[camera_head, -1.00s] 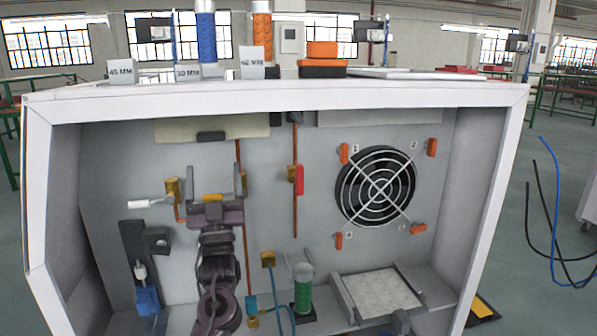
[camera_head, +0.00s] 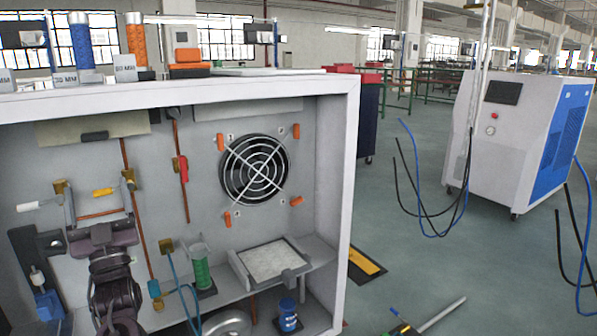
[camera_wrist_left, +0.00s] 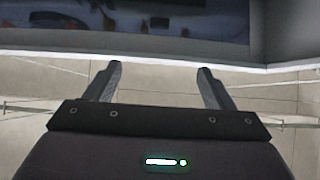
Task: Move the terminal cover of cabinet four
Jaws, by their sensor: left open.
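My left gripper (camera_head: 100,233) is in front of the open cabinet (camera_head: 352,130), at the lower left of its inside. The left wrist view shows its two fingers (camera_wrist_left: 160,88) apart with nothing between them. I see no number four on the cabinet. A beige plate (camera_head: 65,131) with a black handle (camera_head: 94,137) is at the top of the back wall; I cannot tell whether it is the terminal cover. A flat framed panel (camera_head: 268,262) lies at the lower right inside. My right gripper is not in view.
A yellow-handled valve (camera_head: 103,192) is just above my left gripper, and a white-handled one (camera_head: 28,207) is left of it. A round fan (camera_head: 253,170) is on the back wall. A white and blue machine (camera_head: 515,140) with hoses stands at right.

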